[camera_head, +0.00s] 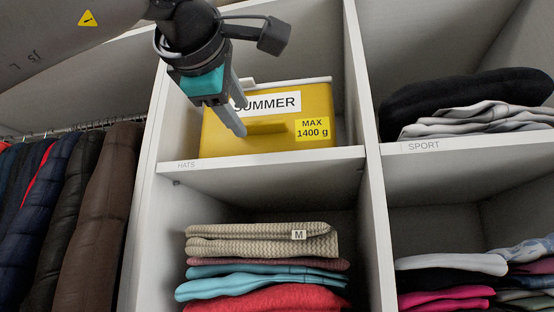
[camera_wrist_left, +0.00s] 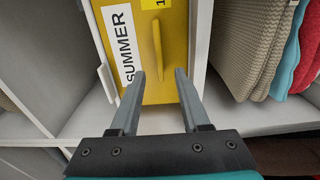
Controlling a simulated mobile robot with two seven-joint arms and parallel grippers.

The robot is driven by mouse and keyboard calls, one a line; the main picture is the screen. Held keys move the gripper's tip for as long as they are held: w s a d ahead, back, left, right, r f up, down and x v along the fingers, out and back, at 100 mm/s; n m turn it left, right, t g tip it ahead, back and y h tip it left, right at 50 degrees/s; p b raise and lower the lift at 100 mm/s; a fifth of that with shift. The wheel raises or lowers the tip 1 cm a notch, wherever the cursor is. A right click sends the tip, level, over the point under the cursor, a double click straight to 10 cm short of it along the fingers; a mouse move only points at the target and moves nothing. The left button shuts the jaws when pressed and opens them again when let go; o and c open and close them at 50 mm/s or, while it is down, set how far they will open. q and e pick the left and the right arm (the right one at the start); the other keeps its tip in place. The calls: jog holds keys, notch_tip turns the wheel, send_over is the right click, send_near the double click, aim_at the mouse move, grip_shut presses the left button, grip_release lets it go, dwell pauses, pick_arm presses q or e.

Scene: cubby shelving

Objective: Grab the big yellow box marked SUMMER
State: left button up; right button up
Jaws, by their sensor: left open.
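The big yellow box (camera_head: 320,127) marked SUMMER stands in the upper middle cubby labelled HATS. It has a white SUMMER label, a yellow MAX 1400 g sticker and a yellow bar handle (camera_head: 266,127) on its front. My left gripper (camera_head: 241,118) is in front of the box's left part and covers the start of the label. In the left wrist view the left gripper (camera_wrist_left: 158,77) is open, with its fingertips on either side of the near end of the handle (camera_wrist_left: 157,50). I cannot tell whether they touch the box. My right gripper is not in view.
The cubby's shelf edge (camera_head: 262,158) and side walls border the box closely. Folded clothes (camera_head: 262,240) lie in the cubby below. Black and grey clothes (camera_head: 465,105) lie in the SPORT cubby at right. Jackets (camera_head: 70,200) hang at left.

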aim_at(276, 146)
pick_arm(q)
jog(key=p+x, duration=0.2)
jog(key=x, duration=0.2)
jog(key=shift+w+a, duration=0.1)
jog(key=shift+w, duration=0.25)
jog(key=shift+s, duration=0.1)
grip_shut()
dwell(0.9)
jog(key=shift+r, duration=0.15)
